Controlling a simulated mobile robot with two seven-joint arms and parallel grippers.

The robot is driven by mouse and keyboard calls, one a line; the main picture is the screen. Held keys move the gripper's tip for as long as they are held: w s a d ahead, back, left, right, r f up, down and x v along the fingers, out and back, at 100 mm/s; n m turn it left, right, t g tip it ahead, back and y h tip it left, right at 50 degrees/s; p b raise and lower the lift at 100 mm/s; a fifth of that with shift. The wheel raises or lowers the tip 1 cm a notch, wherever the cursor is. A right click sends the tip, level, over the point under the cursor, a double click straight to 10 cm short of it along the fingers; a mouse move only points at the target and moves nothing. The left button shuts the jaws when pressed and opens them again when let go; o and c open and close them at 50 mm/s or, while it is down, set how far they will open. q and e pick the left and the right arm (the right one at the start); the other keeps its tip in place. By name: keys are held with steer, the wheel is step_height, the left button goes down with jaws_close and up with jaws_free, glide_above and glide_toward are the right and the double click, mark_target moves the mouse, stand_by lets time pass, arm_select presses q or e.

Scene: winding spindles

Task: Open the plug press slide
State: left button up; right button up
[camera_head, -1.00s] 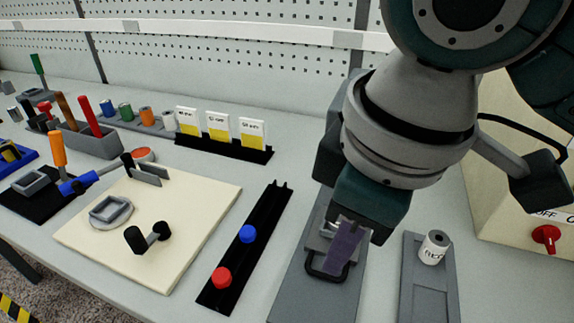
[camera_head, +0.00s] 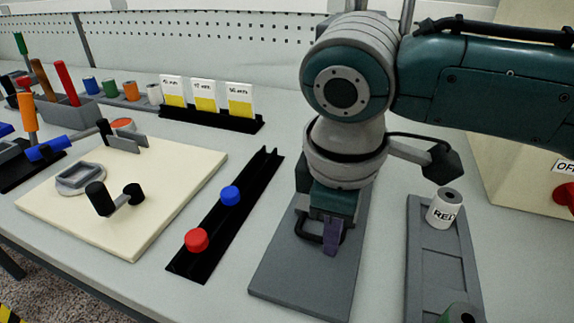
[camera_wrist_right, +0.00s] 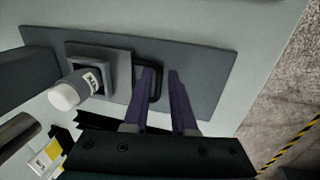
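The plug press is a long grey plate (camera_head: 300,270) on the table, with a black loop handle (camera_head: 308,228) standing on it. In the right wrist view, a square grey socket (camera_wrist_right: 88,58) on the plate holds a white labelled plug (camera_wrist_right: 72,92), tilted in the picture. The handle (camera_wrist_right: 158,82) is beside this socket. My right gripper (camera_head: 331,240) is down at the handle; its purple fingers straddle one bar, with a narrow gap between them (camera_wrist_right: 163,85). Firm contact is not clear. The hand hides part of the press in the head view. My left gripper is out of view.
A grey tray (camera_head: 430,275) with a white cylinder (camera_head: 444,208) is right of the press. A black rail (camera_head: 235,222) with red and blue knobs is left. A cream board (camera_head: 165,200) lies further left, and a card stand (camera_head: 215,118) behind. Bare table separates these.

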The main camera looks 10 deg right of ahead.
steer(key=shift+f, duration=0.35)
jaws_close()
steer(key=shift+r, duration=0.1)
stand_by(1.1)
